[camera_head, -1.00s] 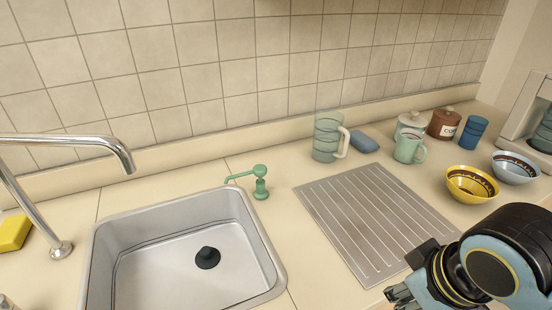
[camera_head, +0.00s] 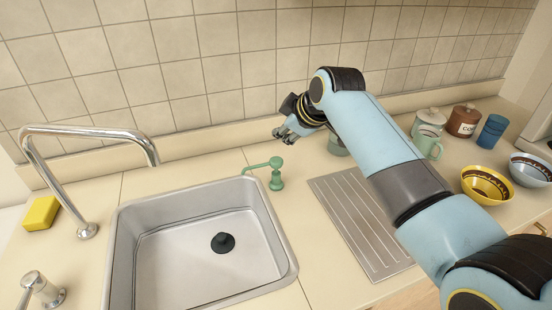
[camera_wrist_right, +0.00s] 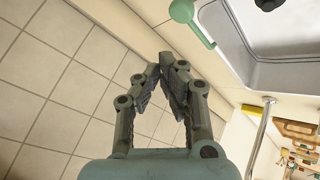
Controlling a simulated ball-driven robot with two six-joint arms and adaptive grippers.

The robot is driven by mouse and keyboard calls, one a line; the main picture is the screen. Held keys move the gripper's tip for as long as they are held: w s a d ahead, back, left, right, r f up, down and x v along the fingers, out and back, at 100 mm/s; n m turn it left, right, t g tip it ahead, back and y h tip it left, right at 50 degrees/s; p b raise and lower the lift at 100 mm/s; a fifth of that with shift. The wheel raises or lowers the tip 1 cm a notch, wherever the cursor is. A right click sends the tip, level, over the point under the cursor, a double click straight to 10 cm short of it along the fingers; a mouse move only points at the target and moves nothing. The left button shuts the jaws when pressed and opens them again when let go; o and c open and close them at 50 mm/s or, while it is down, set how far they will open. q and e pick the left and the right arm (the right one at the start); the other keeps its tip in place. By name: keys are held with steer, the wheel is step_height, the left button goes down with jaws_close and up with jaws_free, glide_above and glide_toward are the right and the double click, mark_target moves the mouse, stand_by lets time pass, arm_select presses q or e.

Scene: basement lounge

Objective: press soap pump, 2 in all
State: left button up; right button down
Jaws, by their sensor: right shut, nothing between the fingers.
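A green soap pump (camera_head: 276,176) stands on the counter at the back right corner of the sink, its spout pointing left over the rim. It also shows at the top of the right wrist view (camera_wrist_right: 190,18). My right gripper (camera_head: 280,136) is shut and empty. In the head view it appears above and behind the pump, near the tiled wall, apart from it. In the right wrist view the gripper's fingers (camera_wrist_right: 166,62) meet at the tips with nothing between them. My left gripper is not in view.
The sink (camera_head: 190,245) holds a black plug (camera_head: 222,243). A chrome faucet (camera_head: 90,130) and yellow sponge (camera_head: 41,213) are at left. My right arm crosses the drainboard (camera_head: 350,215). Mugs, canisters and bowls (camera_head: 487,185) stand at right.

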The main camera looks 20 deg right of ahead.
steer(key=shift+n+t, duration=0.3)
steer(key=shift+n, duration=0.4)
steer(key=w, duration=0.1)
steer(key=w+a+r, duration=0.1)
steer(key=w+r, duration=0.1)
steer(key=shift+w+a, duration=0.3)
steer(key=shift+w, duration=0.1)
steer(key=b, duration=0.7)
glide_above(274, 161)
step_height(274, 161, down, 7)
steer(key=shift+r, duration=0.1)
steer(key=shift+f+b, duration=0.6)
steer(key=shift+f, duration=0.35)
steer(key=shift+f, duration=0.15)
steer(key=shift+f, duration=0.3)
